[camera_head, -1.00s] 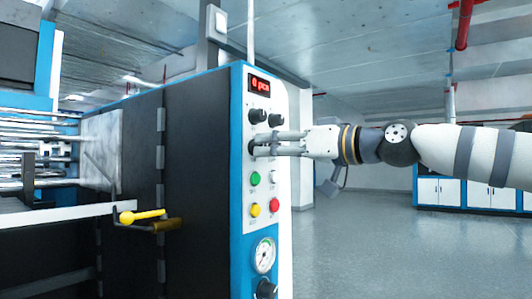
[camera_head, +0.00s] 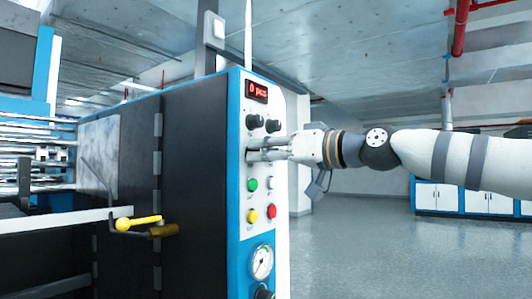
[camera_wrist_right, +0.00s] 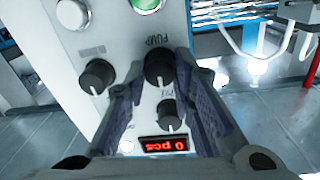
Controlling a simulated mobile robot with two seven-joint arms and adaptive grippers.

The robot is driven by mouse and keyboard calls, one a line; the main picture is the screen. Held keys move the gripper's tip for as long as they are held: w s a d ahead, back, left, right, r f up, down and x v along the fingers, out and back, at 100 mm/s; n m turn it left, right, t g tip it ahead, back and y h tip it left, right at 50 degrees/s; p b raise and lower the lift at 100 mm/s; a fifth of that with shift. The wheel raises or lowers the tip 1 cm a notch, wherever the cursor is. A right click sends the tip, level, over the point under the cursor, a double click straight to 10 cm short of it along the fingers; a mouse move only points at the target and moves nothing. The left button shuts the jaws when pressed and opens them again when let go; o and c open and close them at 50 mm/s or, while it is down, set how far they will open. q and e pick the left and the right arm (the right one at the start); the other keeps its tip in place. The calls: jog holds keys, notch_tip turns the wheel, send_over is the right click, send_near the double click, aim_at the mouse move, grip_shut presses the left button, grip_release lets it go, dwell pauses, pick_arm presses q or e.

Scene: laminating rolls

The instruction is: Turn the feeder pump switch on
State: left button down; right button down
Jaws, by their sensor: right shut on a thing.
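The feeder pump switch is a round black knob (camera_wrist_right: 158,68) beside an upside-down PUMP label on the panel in the right wrist view. My right gripper (camera_wrist_right: 163,78) has a finger on each side of this knob and is shut on it. In the head view my right gripper (camera_head: 252,155) reaches the panel from the right, below two black knobs (camera_head: 253,121) (camera_head: 273,124); its fingers mostly hide the switch there. The pointer setting of the switch is not clear. My left gripper is not in view.
The blue-edged control panel (camera_head: 238,200) carries a red readout (camera_head: 257,91), a green button (camera_head: 252,185), a yellow button (camera_head: 252,216), a red button (camera_head: 272,211) and a gauge (camera_head: 261,262). A yellow-handled lever (camera_head: 140,222) sticks out at left. The floor at right is clear.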

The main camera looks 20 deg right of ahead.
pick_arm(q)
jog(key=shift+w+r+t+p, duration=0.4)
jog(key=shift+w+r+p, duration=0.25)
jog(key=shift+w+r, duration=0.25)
pick_arm(e)
jog(key=shift+m+g, duration=0.4)
jog(key=shift+m, duration=5.2)
jog(key=c, duration=1.3)
grip_release()
jog(key=shift+c, duration=0.2)
